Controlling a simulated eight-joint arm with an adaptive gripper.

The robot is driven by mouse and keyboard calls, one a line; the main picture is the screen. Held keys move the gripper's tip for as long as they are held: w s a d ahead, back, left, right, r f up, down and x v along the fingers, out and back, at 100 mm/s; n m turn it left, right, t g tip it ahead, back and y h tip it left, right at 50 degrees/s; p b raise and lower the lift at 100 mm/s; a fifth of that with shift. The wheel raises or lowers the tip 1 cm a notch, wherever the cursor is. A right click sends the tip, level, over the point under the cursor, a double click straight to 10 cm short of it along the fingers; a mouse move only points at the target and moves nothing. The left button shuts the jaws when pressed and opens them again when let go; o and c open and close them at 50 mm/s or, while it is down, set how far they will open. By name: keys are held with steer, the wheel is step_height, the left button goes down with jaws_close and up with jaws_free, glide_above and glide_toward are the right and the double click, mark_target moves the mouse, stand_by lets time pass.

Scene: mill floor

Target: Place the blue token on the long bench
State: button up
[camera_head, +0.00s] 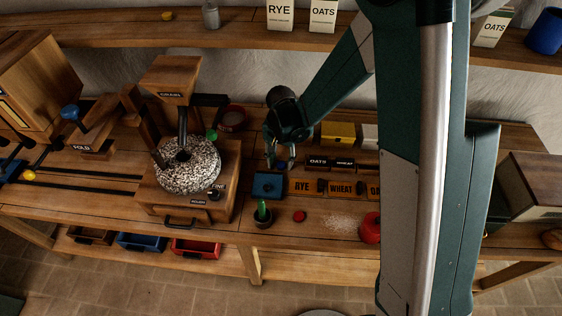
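The long bench (335,240) is the wooden workbench running across the picture under the wall shelf. My gripper (280,162) points down over it, right of the millstone and just above a flat dark-blue square block (267,186). The fingers are small and dark, and I cannot tell whether they are open or shut, or hold anything. A small bluish patch shows at the fingertips, too small to identify. I see no clear blue token; it may be hidden by the gripper or arm. A red token (299,216) lies on the bench, and a green one (211,135) lies behind the millstone.
The millstone (188,165) with its grain hopper (171,80) stands left of my gripper. A dark cup with a green item (263,215), label blocks (341,187), spilled grain (345,224) and a red jar (370,228) are nearby. A yellow token (167,16) sits on the shelf.

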mark_target(282, 165)
step_height(282, 165, up, 12)
steer(key=shift+f+p, duration=0.2)
steer(key=shift+p, duration=0.1)
stand_by(0.4)
steer(key=shift+d+r, duration=0.1)
stand_by(0.8)
steer(key=s+d+r+n+t, duration=0.1)
steer(key=s+d+r, duration=0.2)
steer(key=d+r, duration=0.4)
steer(key=s+d+r+t, duration=0.2)
steer(key=s+d+r, duration=0.2)
steer(key=d+r, duration=0.3)
steer(key=s+d+r+n+t, duration=0.1)
steer(key=s+d+r+t, duration=0.1)
steer(key=s+d, duration=0.5)
steer(key=s+d+r+n+t, duration=0.1)
steer(key=s+d+r+t, duration=0.1)
steer(key=s+d, duration=0.4)
steer(key=shift+s+d+r, duration=0.4)
steer(key=shift+s+r, duration=0.5)
steer(key=shift+s, duration=0.25)
steer(key=shift+f, duration=0.1)
